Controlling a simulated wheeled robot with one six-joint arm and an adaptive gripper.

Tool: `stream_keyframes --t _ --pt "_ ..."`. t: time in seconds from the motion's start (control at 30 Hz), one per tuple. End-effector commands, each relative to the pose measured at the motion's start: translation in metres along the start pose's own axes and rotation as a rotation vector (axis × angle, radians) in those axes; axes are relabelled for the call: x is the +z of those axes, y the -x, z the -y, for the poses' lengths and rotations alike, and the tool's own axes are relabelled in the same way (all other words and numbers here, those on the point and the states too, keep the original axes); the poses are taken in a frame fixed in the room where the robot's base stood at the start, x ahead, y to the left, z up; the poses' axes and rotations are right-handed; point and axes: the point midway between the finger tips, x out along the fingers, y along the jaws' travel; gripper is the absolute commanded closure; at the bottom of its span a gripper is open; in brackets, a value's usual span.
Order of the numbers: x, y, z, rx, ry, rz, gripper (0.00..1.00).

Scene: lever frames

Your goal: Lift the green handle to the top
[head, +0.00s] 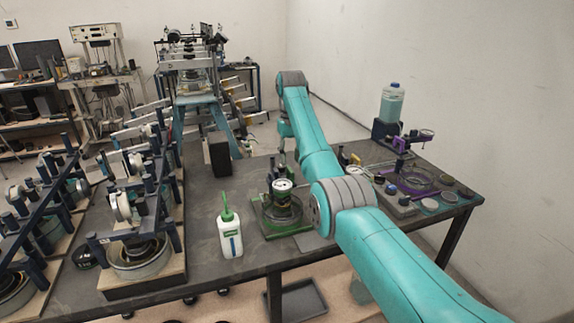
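A device on a green base plate (268,234) stands near the middle of the table, with a round gauge (283,185) and a clear ring-shaped body. No green handle can be made out clearly on it. My teal arm crosses from the lower right, and its wrist (285,130) hangs behind the device. My gripper cannot be told apart from the dark parts below the wrist, so its opening and any contact are unclear. My arm hides the area right of the device.
A white bottle with a green spout (230,235) stands left of the device. A black box (219,157) is behind it. Dark frames with dials (140,210) fill the left.

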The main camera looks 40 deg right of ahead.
Motion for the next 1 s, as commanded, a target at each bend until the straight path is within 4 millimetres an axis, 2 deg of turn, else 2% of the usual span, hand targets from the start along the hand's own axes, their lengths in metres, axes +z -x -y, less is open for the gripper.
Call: stream_keyframes --t 0.1,0.27,0.63,0.67,0.8,1.0 --pt "0.003 -0.018 -0.004 0.000 -0.002 0.001 0.62" --pt "0.006 -0.031 -0.006 0.000 -0.002 0.000 0.62" --pt "0.006 -0.035 -0.007 0.000 -0.003 -0.001 0.62" --pt "0.006 -0.035 -0.007 0.000 -0.003 -0.001 0.68" --pt "0.006 -0.035 -0.007 0.000 -0.003 0.000 1.00" --pt "0.006 -0.035 -0.007 0.000 -0.003 0.000 1.00"
